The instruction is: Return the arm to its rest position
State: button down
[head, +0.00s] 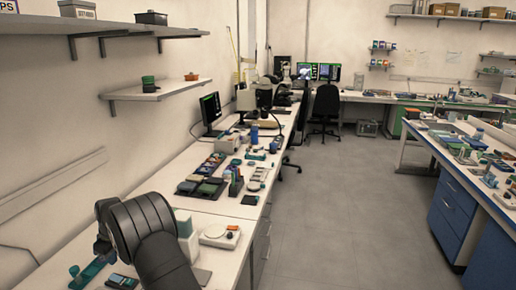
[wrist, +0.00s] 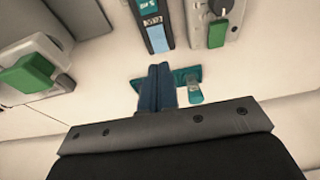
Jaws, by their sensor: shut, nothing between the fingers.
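In the wrist view my gripper (wrist: 160,72) shows as two dark blue fingers side by side, closed together with nothing visible between them. They point over a pale bench surface (wrist: 95,112), in front of a teal holder (wrist: 192,78) that they partly hide. I cannot tell whether they touch it. In the head view my black arm reaches in at the lower left over the long bench; the fingers cannot be made out there.
In the head view, a white device (head: 219,236) sits right of my arm and a shelf (head: 160,92) hangs above. The floor (head: 350,215) is clear.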

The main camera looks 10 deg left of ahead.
aim_at(117, 279)
jog(key=f, duration=0.1)
jog(key=a+f, duration=0.1)
jog(key=f, duration=0.1)
jog(key=shift+a+f+h, duration=0.3)
notch_tip(117, 279, up, 6)
jog(key=d, duration=0.1)
jog(key=shift+r, duration=0.15)
